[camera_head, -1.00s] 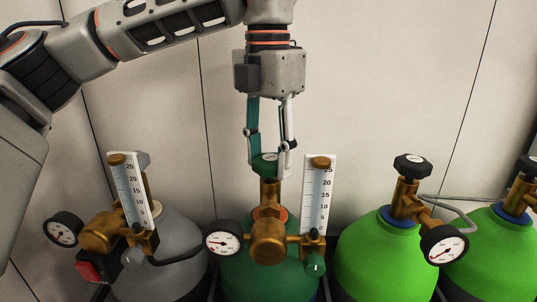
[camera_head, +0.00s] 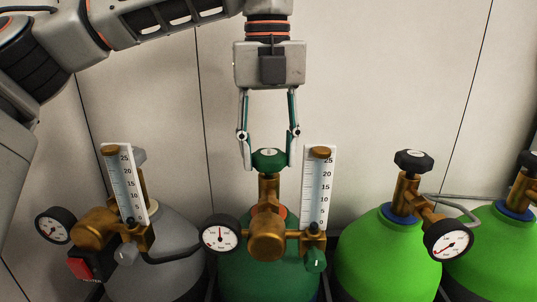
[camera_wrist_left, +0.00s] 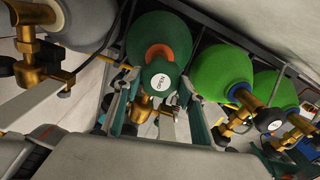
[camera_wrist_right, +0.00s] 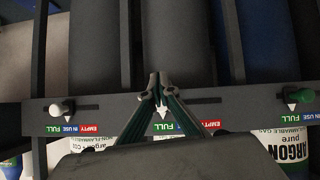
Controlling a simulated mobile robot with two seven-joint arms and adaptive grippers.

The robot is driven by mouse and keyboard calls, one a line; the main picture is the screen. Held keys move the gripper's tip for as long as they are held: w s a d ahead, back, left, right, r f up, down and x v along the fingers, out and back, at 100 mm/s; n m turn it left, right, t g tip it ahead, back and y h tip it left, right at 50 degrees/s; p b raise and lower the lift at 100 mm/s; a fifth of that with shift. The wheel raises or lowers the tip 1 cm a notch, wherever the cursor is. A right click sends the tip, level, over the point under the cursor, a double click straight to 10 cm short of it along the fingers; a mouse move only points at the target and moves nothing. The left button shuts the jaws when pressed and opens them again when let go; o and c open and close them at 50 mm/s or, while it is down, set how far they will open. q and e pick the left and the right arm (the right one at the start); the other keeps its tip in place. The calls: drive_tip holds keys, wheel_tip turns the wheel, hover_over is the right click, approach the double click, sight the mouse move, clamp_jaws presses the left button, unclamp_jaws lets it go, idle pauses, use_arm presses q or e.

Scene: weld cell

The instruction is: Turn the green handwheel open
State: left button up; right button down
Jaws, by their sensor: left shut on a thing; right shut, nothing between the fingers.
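The green handwheel (camera_head: 269,159) sits on top of the brass valve of the dark green cylinder (camera_head: 240,275). My left gripper (camera_head: 270,163) points straight down from above, with one finger on each side of the handwheel, shut on it. In the left wrist view the handwheel's round top (camera_wrist_left: 160,83) with a white label faces the camera between the fingers. My right gripper (camera_wrist_right: 159,80) shows only in the right wrist view, its fingertips together and empty, in front of a dark rail with status labels.
A flowmeter tube (camera_head: 319,188) stands close right of the handwheel, and a pressure gauge (camera_head: 221,234) sits lower left. A grey cylinder (camera_head: 165,260) with its own regulator is at left; bright green cylinders (camera_head: 385,255) are at right. The wall behind is plain.

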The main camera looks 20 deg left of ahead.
sight(269, 153)
use_arm(q)
drive_tip(key=shift+f+n, duration=0.1)
drive_tip(key=shift+n, duration=0.8)
drive_tip(key=shift+n+b, duration=0.8)
drive_tip(key=shift+n, duration=1)
drive_tip(key=o, duration=1.1)
drive_tip(key=shift+o, duration=0.2)
drive_tip(key=shift+r, duration=3.85)
